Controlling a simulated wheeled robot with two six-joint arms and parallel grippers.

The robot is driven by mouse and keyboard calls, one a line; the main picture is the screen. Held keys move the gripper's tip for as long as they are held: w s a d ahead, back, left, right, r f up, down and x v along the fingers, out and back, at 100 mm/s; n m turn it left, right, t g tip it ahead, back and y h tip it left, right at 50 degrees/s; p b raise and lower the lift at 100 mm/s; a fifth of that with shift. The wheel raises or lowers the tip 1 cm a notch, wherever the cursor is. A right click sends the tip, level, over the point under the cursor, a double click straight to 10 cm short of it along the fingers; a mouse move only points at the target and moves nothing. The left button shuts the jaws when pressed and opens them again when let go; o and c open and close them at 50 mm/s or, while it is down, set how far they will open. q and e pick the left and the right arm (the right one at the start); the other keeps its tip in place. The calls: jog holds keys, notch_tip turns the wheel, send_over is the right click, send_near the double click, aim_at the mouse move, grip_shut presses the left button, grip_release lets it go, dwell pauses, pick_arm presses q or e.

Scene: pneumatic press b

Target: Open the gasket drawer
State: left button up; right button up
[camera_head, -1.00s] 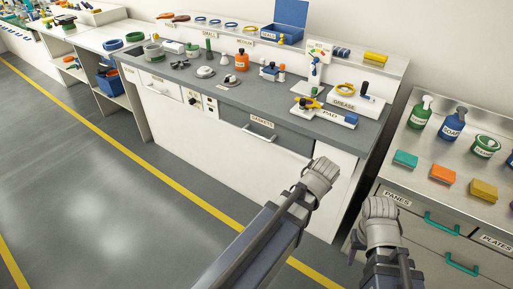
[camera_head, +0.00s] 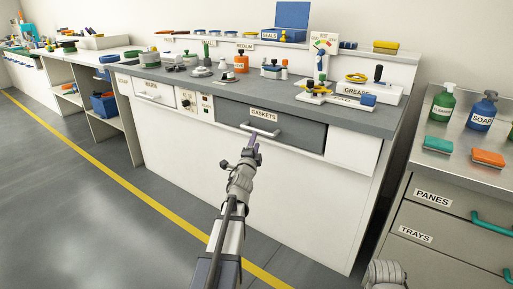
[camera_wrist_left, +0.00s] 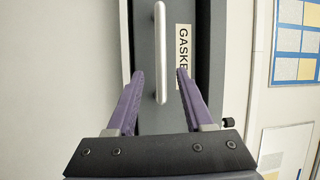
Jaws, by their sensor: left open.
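The gasket drawer (camera_head: 297,133) is a dark grey front labelled GASKETS under the worktop, and it looks shut. My left gripper (camera_head: 253,140) is just in front of and below the handle. In the left wrist view my left gripper (camera_wrist_left: 158,85) is open, its two purple fingers on either side of the handle (camera_wrist_left: 160,50), with a gap to each side. My right arm shows only as a grey wrist part at the bottom edge; its fingers are out of view.
The grey worktop (camera_head: 200,79) above carries bottles, a press and a grease tray (camera_head: 345,92). A steel cabinet (camera_head: 450,160) with drawers labelled PANES and TRAYS stands at the right. The floor (camera_head: 100,210) at the left is clear.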

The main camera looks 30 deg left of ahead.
pick_arm(q)
jog(key=shift+m, duration=0.4)
jog(key=shift+a+p+x, duration=0.25)
jog(key=shift+x, duration=1.75)
jog(key=shift+a+p+x, duration=0.25)
jog(key=shift+x, duration=1.75)
jog(key=shift+s, duration=0.25)
jog(key=shift+c, duration=0.3)
grip_shut()
